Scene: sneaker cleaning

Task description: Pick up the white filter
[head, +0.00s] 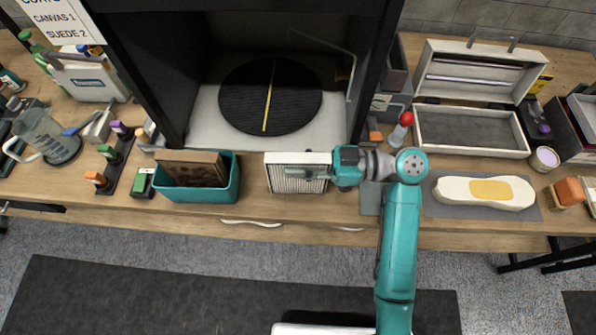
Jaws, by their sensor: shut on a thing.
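The white filter (297,158) is a boxy panel with a pale frame and a pleated front. It stands at the front edge of the wooden bench, just before the black cabinet. My gripper (318,174) comes in from the right and is shut on the filter, with its fingers across the filter's front right part. The fingers and wrist hide some of the filter's right side. I cannot tell whether the filter's underside touches the bench.
A teal bin (226,190) holding a brown panel stands left of the filter. The black cabinet (165,75) with a round dark turntable (240,100) is behind. A shoe-shaped sole (455,190) on a grey mat and an open tray case (470,148) lie to the right.

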